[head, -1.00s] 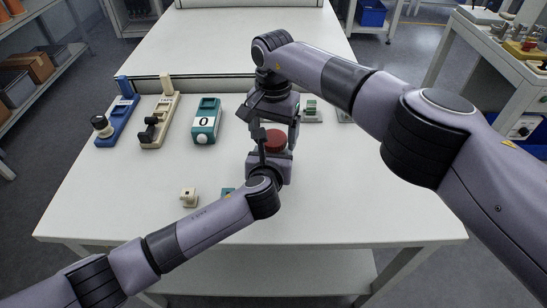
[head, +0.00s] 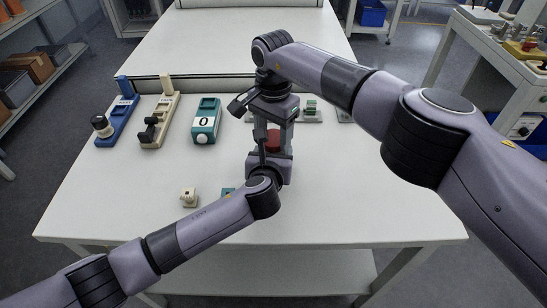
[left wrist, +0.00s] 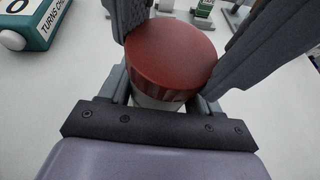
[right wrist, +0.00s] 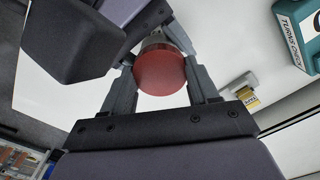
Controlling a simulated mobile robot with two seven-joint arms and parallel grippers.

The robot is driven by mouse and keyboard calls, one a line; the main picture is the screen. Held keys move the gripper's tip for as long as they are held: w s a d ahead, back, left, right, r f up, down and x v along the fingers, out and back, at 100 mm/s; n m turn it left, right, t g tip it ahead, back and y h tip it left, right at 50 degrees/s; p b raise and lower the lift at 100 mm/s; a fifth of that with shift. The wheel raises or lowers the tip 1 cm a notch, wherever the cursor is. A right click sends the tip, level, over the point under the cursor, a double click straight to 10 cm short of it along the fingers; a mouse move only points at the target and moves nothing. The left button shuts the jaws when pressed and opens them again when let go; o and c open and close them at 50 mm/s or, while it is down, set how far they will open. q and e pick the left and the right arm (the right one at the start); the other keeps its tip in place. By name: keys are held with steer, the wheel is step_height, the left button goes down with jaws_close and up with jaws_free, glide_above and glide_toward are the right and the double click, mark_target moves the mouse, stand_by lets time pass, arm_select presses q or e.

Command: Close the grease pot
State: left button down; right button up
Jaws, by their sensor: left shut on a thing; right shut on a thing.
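The grease pot has a round red lid (head: 274,139) over a pale body, partly hidden by my grippers. In the left wrist view the lid (left wrist: 170,50) sits on top of the pale pot body (left wrist: 155,102); I cannot tell how tightly it is seated. My left gripper (head: 268,162) is shut on the pot from the near side. My right gripper (head: 270,138) comes down from above and is shut on the red lid. In the right wrist view the lid (right wrist: 160,72) lies between the right fingers.
Blue (head: 117,122), cream (head: 160,120) and teal (head: 205,121) devices stand at the table's back left. A small cream block (head: 188,197) lies near the front, with a small teal piece (head: 228,192) beside my left arm. The table's right side is clear.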

steer(key=shift+m, duration=0.3)
steer(key=o, duration=1.2)
steer(key=shift+c, duration=0.2)
steer(key=shift+r, duration=0.1)
steer(key=shift+r, duration=2.2)
steer(key=shift+c, duration=0.2)
steer(key=shift+r+n, duration=1.75)
steer(key=shift+n, duration=0.05)
